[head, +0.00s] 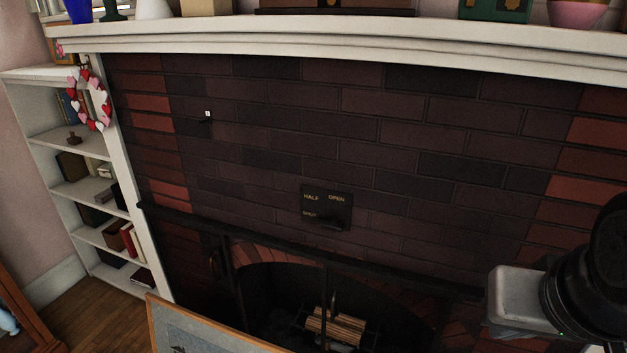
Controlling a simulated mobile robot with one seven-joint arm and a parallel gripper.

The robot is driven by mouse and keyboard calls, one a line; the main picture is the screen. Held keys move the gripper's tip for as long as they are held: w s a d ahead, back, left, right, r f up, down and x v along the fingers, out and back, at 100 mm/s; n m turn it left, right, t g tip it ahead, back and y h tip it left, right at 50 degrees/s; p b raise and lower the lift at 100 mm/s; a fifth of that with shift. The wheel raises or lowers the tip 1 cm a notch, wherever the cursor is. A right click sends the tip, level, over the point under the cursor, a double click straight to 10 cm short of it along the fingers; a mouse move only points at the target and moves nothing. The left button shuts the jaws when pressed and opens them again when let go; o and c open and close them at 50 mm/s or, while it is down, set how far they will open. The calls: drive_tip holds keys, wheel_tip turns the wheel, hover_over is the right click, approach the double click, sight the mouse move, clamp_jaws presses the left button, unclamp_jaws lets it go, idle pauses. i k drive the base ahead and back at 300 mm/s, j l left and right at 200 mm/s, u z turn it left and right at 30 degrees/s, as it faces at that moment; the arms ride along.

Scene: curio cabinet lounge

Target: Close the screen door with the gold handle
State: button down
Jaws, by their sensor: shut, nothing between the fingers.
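I can make out no gold handle in the head view. A black metal frame (300,243) runs across the front of the brick fireplace opening, with thin dark uprights below it. Whether a screen door hangs there, open or shut, I cannot tell. Part of my own arm (515,297), a pale grey block with a black round housing, fills the lower right. My gripper's fingers are not in view.
Logs (335,327) sit in the fireplace. A dark plaque (326,207) above it reads "HALF OPEN" and, less clearly, "SHUT". A wood-framed panel (200,332) stands in front at lower left. A white bookshelf (75,187) is at left, with wooden floor (100,325) below.

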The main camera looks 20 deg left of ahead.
sight(217, 253)
drive_tip(key=u, duration=1.95)
drive_tip(key=i+j+u, duration=0.1)
drive_tip(key=j+u, duration=0.15)
drive_tip(key=i+j+u, duration=0.2)
drive_tip(key=j, duration=0.2)
drive_tip(key=i+j+u, duration=0.1)
drive_tip(key=j+u, duration=0.15)
drive_tip(key=i+j+u, duration=0.15)
drive_tip(key=i+j, duration=0.25)
drive_tip(key=i, duration=0.15)
drive_tip(key=i+j+u, duration=0.2)
drive_tip(key=i+j, duration=0.2)
drive_tip(key=i, duration=0.2)
drive_tip(key=i+l+z, duration=0.1)
drive_tip(key=i+z, duration=0.2)
drive_tip(key=z, duration=0.2)
drive_tip(key=i+z, duration=0.45)
drive_tip(key=i+j+z, duration=0.15)
drive_tip(key=z, duration=0.35)
drive_tip(key=i+l+z, duration=0.1)
drive_tip(key=i+z, duration=0.25)
drive_tip(key=z, duration=0.15)
drive_tip(key=i+z, duration=0.45)
drive_tip(key=k, duration=0.05)
